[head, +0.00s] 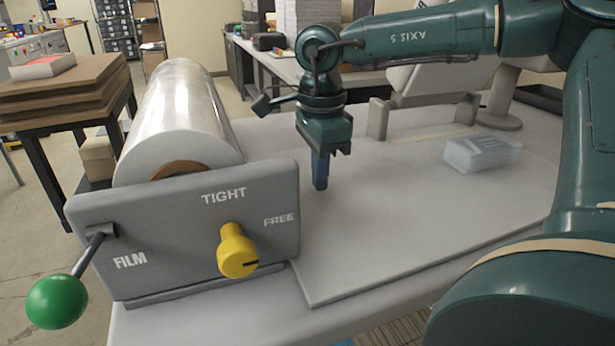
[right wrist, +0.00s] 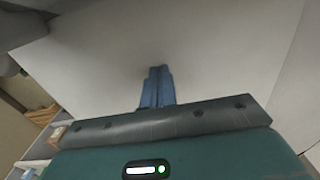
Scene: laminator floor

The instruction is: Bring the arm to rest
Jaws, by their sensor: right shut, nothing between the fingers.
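My right gripper (head: 320,172) hangs from the green arm over the grey table board, fingers pointing down, just right of the film roll. Its blue fingers are together with nothing between them; they also show closed in the right wrist view (right wrist: 157,86). Whether the tips touch the board, I cannot tell. My right arm comes in from the right side and reaches across the back of the table. My left gripper is not in view.
A clear film roll (head: 180,110) sits behind a grey panel (head: 190,215) with a yellow knob (head: 237,252) and a green-balled lever (head: 57,301). A translucent box (head: 482,153) stands on the right of the board (head: 400,220). The board's front is clear.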

